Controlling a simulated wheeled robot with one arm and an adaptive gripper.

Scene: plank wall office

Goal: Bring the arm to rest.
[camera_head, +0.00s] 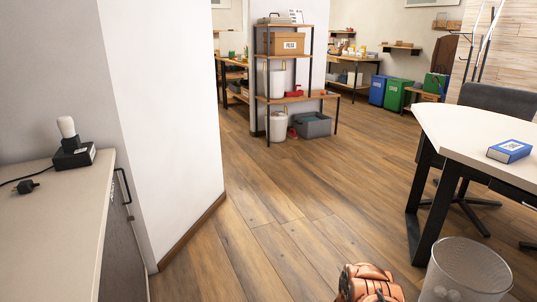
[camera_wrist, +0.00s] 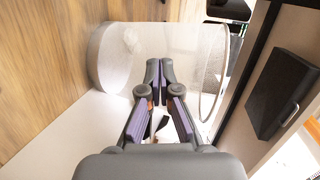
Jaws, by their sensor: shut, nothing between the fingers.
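My gripper (camera_wrist: 159,72) shows in the wrist view with its dark fingers brought together at the tips and nothing between them. Beyond the fingertips is a pale, see-through round bin (camera_wrist: 112,58), and I cannot tell how far it is from them. The bin is a mesh waste bin (camera_head: 465,268) at the bottom right of the head view. An orange-brown part of my arm shows at the bottom edge of the head view, left of the bin. My gripper does not show in the head view.
A white table (camera_head: 462,125) with a blue box (camera_head: 509,151) stands right, a dark chair (camera_head: 500,99) behind it. A counter (camera_head: 50,215) with a black device (camera_head: 74,157) is left. A shelf rack (camera_head: 284,99) stands at the back. The middle floor (camera_head: 290,205) is clear.

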